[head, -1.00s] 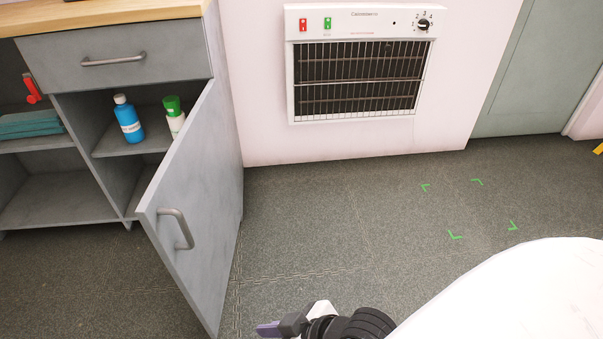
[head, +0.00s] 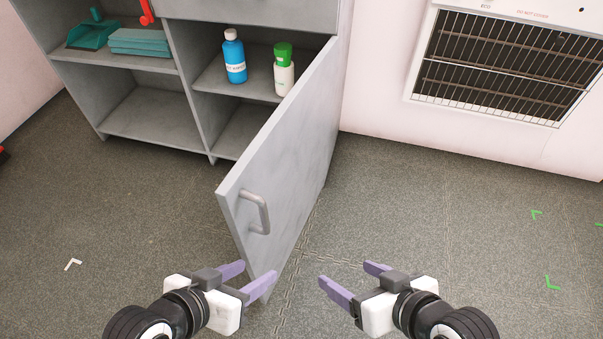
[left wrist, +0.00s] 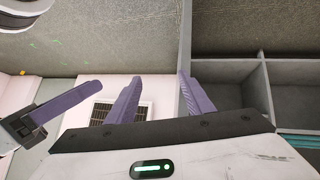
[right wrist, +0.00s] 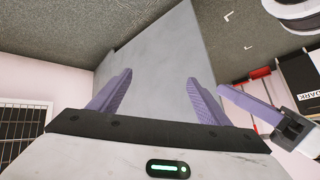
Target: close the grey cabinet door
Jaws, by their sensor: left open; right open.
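The grey cabinet door (head: 290,150) stands wide open, swung out from the right side of the grey cabinet (head: 190,100). Its bar handle (head: 256,212) is on the face towards the lower left. My left gripper (head: 245,277) is open and empty, in front of the door's lower near corner in the head view. My right gripper (head: 352,280) is open and empty, to the right of the door. The door also shows between the fingers of my right gripper (right wrist: 150,95) in the right wrist view. My left gripper (left wrist: 160,95) shows spread fingers in the left wrist view.
A blue bottle (head: 234,58) and a green-capped white bottle (head: 283,72) stand on the cabinet shelf. Folded teal cloths (head: 142,42) and a teal dustpan (head: 92,32) lie to the left. A wall heater (head: 505,60) is at right. The floor (head: 430,220) right of the door is clear.

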